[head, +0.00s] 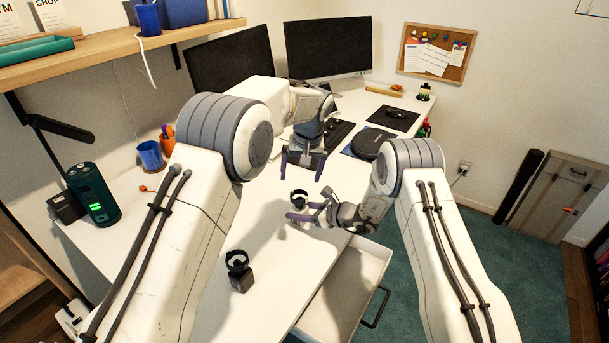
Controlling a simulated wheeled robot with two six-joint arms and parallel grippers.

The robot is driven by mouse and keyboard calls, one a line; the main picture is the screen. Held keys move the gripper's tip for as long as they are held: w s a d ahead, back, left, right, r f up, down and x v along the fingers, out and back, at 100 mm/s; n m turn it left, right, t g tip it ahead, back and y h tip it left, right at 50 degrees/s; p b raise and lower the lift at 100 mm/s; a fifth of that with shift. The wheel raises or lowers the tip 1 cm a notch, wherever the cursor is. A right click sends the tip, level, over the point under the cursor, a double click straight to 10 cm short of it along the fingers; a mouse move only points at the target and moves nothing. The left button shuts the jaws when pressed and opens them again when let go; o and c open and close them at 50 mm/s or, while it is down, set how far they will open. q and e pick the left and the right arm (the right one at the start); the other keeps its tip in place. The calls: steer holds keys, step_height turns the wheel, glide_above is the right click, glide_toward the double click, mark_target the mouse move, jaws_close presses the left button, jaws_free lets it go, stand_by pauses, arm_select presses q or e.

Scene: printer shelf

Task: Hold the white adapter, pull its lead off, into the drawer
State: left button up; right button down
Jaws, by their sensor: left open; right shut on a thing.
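The white adapter (298,206) is small in the head view, near the right edge of the white desk, with a dark coiled lead (299,195) on top. My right gripper (302,212) is shut on the adapter, its fingers partly hiding it. My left gripper (302,173) is open and empty, just above and behind the lead, fingers pointing down. I cannot tell whether the adapter touches the desk. The white drawer (345,285) is pulled out below the desk's right edge, in front of my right gripper. What I see of its inside looks empty.
A black adapter with a coiled black lead (238,272) stands on the desk nearer me. A dark device with green lights (95,195), a blue cup (150,155) and monitors (330,47) stand farther off. The drawer's dark handle (376,307) sticks out. Desk around the black adapter is clear.

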mark_target(298, 193)
arm_select(q)
steer(key=f+n, duration=0.1)
steer(key=f, duration=0.2)
steer(key=w+f+n+t, duration=0.1)
steer(key=f, duration=0.2)
steer(key=w+f+n+t, duration=0.1)
steer(key=f+n, duration=0.1)
steer(key=f, duration=0.1)
steer(key=shift+a+f, duration=0.1)
steer(key=shift+a, duration=0.3)
jaws_close()
stand_by(0.4)
steer(key=shift+a, duration=0.1)
steer(key=shift+r, duration=0.2)
stand_by(0.3)
steer(key=shift+r, duration=0.95)
